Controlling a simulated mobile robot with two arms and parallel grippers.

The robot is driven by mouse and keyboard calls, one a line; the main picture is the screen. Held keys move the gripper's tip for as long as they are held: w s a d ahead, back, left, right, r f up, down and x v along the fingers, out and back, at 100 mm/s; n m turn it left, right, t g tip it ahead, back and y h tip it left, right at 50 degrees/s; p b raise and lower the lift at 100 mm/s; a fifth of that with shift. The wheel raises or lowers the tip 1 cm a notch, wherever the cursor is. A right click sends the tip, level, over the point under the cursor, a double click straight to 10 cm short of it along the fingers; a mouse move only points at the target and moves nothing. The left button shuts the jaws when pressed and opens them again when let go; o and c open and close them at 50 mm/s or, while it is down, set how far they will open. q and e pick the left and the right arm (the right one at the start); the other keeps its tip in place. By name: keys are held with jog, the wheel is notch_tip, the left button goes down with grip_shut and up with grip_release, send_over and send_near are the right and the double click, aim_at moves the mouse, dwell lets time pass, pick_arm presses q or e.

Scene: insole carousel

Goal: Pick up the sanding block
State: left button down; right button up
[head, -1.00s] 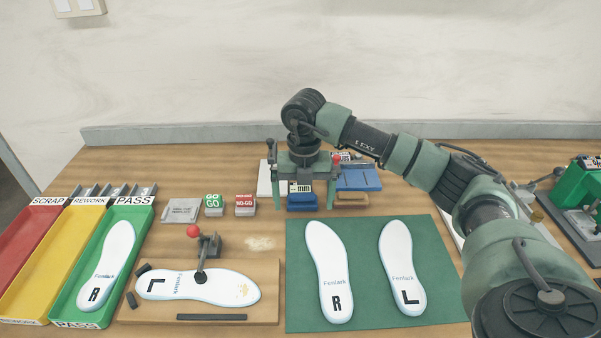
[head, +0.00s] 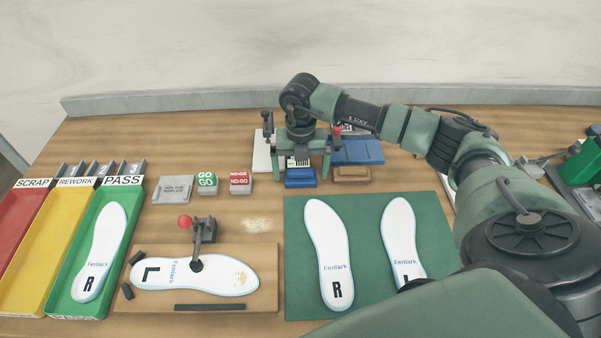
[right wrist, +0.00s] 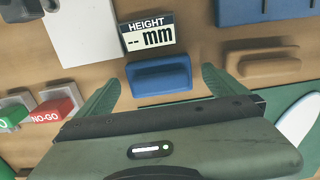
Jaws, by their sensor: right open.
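Two small handled blocks lie side by side at the back of the bench: a blue block (head: 301,183) and a tan one (head: 352,174). No label shows which is the sanding block. My right gripper (head: 302,165) is open and points down over the blue block. In the right wrist view the blue block (right wrist: 160,76) lies between the two spread green fingers (right wrist: 158,88), apart from both. The tan block (right wrist: 263,65) is right of the right finger. My left gripper is not in view.
A height display (right wrist: 148,36) stands just behind the blue block. GO (head: 207,183) and NO-GO (head: 240,182) blocks stand to the left. A green mat (head: 372,255) with two insoles lies in front. A clamped insole (head: 222,277) and colored trays (head: 55,250) are further left.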

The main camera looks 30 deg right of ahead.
aim_at(301, 170)
jog(key=shift+f, duration=0.25)
jog(key=c, duration=1.7)
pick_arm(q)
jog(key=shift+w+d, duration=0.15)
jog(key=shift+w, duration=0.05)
pick_arm(e)
jog(key=shift+r, duration=0.2)
